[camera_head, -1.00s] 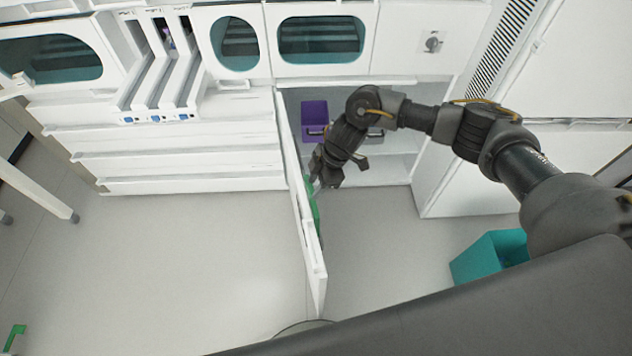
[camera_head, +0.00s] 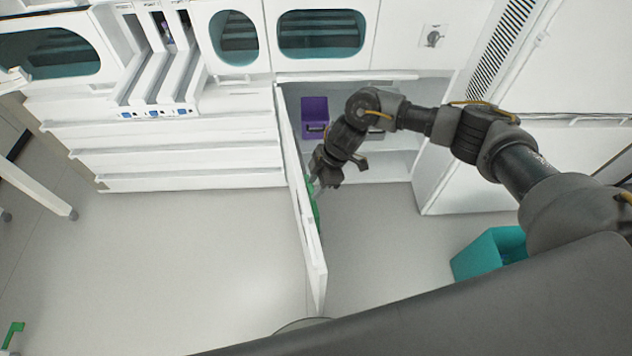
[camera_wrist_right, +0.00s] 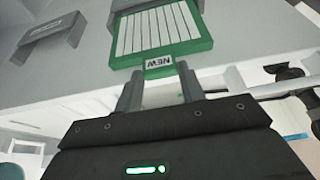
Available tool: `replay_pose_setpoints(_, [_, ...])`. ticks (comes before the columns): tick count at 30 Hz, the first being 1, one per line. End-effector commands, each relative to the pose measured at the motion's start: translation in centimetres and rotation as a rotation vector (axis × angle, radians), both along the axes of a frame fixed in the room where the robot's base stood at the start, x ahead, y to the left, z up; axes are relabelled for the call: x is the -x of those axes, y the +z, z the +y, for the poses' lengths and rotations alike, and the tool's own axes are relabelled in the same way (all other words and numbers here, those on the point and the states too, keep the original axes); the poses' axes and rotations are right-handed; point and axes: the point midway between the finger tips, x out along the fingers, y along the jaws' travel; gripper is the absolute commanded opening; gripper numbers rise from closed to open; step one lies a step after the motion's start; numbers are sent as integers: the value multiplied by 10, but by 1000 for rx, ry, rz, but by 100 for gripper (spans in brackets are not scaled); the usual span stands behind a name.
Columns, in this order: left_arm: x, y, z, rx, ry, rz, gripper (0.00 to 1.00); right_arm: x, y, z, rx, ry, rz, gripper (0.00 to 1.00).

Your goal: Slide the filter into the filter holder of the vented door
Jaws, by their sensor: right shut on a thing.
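The filter has a green frame and white pleats, and shows at the top of the right wrist view (camera_wrist_right: 158,36). Its white NEW label faces the gripper upside down. My right gripper (camera_wrist_right: 158,84) is shut on the filter's label end. In the head view, my right gripper (camera_head: 325,180) is at the inner side of the open vented door (camera_head: 305,215), and only a green strip of the filter (camera_head: 315,208) shows. A grey bracket, seemingly the filter holder (camera_wrist_right: 117,14), borders the filter's far end; how far the filter is inside is unclear. My left gripper is not in view.
A grey handle-like part (camera_wrist_right: 48,40) is on the door to the left of the filter. A purple bin (camera_head: 314,112) stands in the open cabinet behind my arm. A teal bin (camera_head: 485,255) is on the floor at right.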

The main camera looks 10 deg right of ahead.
Motion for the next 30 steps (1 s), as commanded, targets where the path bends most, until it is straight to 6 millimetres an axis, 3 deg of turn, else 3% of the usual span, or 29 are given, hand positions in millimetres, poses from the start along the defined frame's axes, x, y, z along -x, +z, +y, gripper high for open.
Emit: replay_pose_setpoints(30, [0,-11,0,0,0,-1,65,0,-23,0,-1,0,0,16])
